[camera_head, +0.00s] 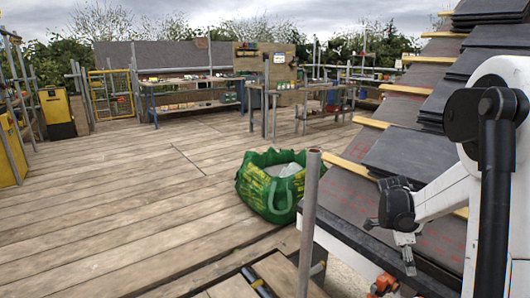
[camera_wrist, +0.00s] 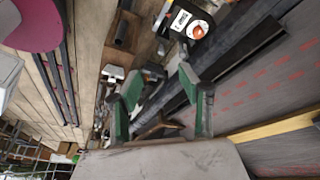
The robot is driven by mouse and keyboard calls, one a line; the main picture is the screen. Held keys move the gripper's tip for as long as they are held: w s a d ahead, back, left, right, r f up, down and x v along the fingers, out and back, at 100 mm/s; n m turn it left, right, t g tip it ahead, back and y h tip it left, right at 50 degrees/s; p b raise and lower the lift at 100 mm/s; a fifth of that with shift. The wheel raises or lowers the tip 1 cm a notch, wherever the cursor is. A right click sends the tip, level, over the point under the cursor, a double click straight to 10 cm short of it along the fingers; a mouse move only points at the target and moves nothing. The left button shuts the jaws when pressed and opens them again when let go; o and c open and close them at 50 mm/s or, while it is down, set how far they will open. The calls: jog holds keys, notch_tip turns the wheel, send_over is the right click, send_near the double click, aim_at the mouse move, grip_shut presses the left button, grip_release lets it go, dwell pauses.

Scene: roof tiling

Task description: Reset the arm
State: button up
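My gripper (camera_head: 407,262) hangs from the white arm at the right of the head view, beside the lower edge of the roof, with its fingers pointing down. In the wrist view its two green-padded fingers (camera_wrist: 160,105) stand wide apart with nothing visible between their tips. A flat grey surface (camera_wrist: 160,162) fills the bottom of the wrist view and hides the finger bases; I cannot tell what it is. Dark roof tiles (camera_head: 408,155) lie in overlapping rows on the roof, with wooden battens (camera_head: 352,166) and red-marked underlay (camera_head: 345,194) showing at the left side.
A green bag (camera_head: 268,190) stands on the plank deck left of the roof. A metal scaffold pole (camera_head: 309,220) rises close to the roof edge. Workbenches (camera_head: 195,85) with items stand at the back. Tools lie below in the wrist view. The middle deck is clear.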

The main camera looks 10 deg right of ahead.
jog(key=s+a+r+n+t, duration=0.2)
jog(key=a+r+n, duration=0.35)
jog(key=a, duration=0.35)
jog(key=s+a+r+n+t, duration=0.2)
jog(key=a+r+n+t, duration=0.1)
jog(key=a+r+n, duration=0.4)
jog(key=s+a+r+n+t+y, duration=0.1)
jog(key=s+a+n+t+y, duration=0.1)
jog(key=s+a+n, duration=0.55)
jog(key=s+a+n+t+y, duration=0.1)
jog(key=s+a+n+t, duration=0.25)
jog(key=a, duration=0.65)
notch_tip(320, 180, up, 19)
jog(key=p, duration=1.8)
jog(key=shift+f+g, duration=0.2)
jog(key=shift+g, duration=0.15)
jog(key=shift+s, duration=0.1)
jog(key=shift+c, duration=0.8)
